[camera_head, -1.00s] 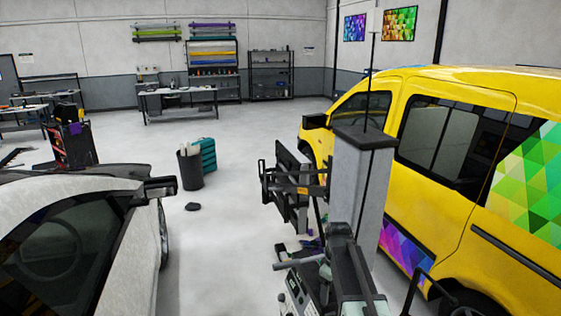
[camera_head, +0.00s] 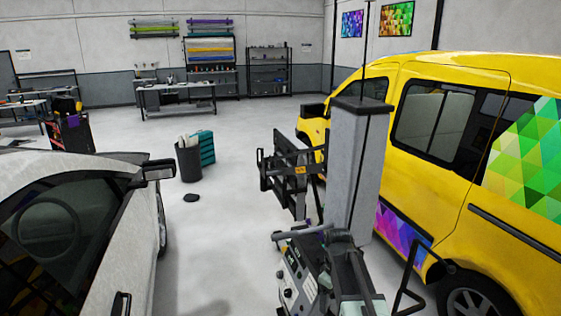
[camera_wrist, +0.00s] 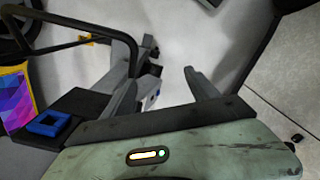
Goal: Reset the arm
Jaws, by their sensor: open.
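My gripper (camera_wrist: 166,80) is open in the wrist view, with its two grey fingers apart and nothing held between them. Behind the fingers lies pale floor, with parts of my own body close to the left finger. The worn green wrist housing fills the bottom of that view. In the head view my arm is folded low at the bottom centre beside my grey column, and I cannot make out the fingertips there.
A yellow van (camera_head: 430,165) stands close on the right and a white car (camera_head: 95,195) on the left. A dark bin (camera_head: 190,163), a teal crate (camera_head: 207,150) and a small black object (camera_head: 191,198) are on the floor between. Workbenches (camera_head: 176,88) and shelves (camera_head: 269,70) line the back.

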